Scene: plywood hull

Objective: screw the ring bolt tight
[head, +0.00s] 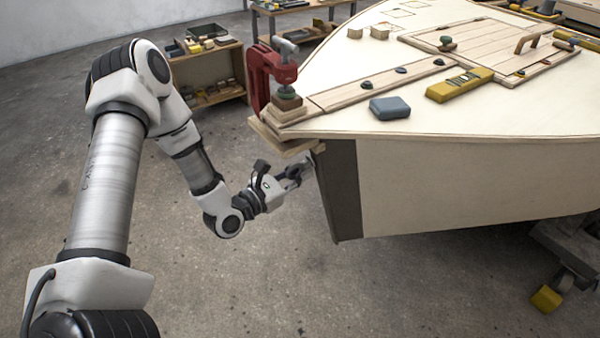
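My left gripper (297,172) is at the dark stem (340,190) of the plywood hull (450,185), just under the overhanging bow tip. Its fingers point at the front face of the stem and are very close to it or touching it. The ring bolt cannot be made out; the fingers and the stem's edge may hide it. The fingers are small here, so I cannot tell whether they are open or shut on something. My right gripper is not in view.
A red clamp (268,72) grips wooden blocks on the bow above my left gripper. On the deck are a grey-blue block (390,108) and a yellow tool (459,85). A low shelf (212,75) stands behind my arm. The floor left of the hull is clear.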

